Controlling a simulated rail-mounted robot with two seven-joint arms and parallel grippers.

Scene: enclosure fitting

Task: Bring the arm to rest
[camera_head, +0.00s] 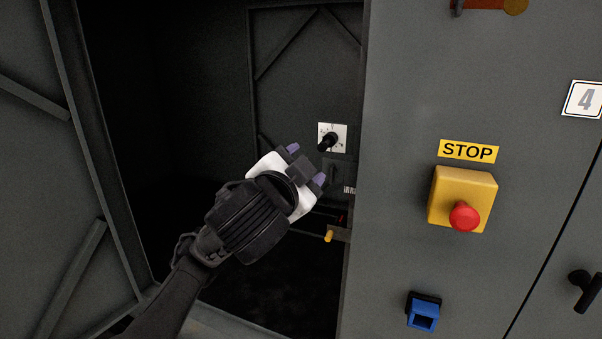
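My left arm comes in from the lower left and reaches into the open enclosure. Its gripper (306,164) points up and to the right, toward the enclosure's inner back wall. Its two purple-tipped fingers stand apart, with nothing seen held between them. A black rotary switch (328,141) on a white square plate lies just beyond the fingertips in the picture. I see a gap in the picture between the fingertips and the switch, but the depth between them is hard to judge. My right gripper is not in view.
An open door (25,150) stands on the left. On the right front panel are a STOP label (468,151), a yellow box with a red button (463,215) and a blue socket (423,315). A yellow-tipped lever (329,236) sits low inside. A black handle (585,290) sticks out far right.

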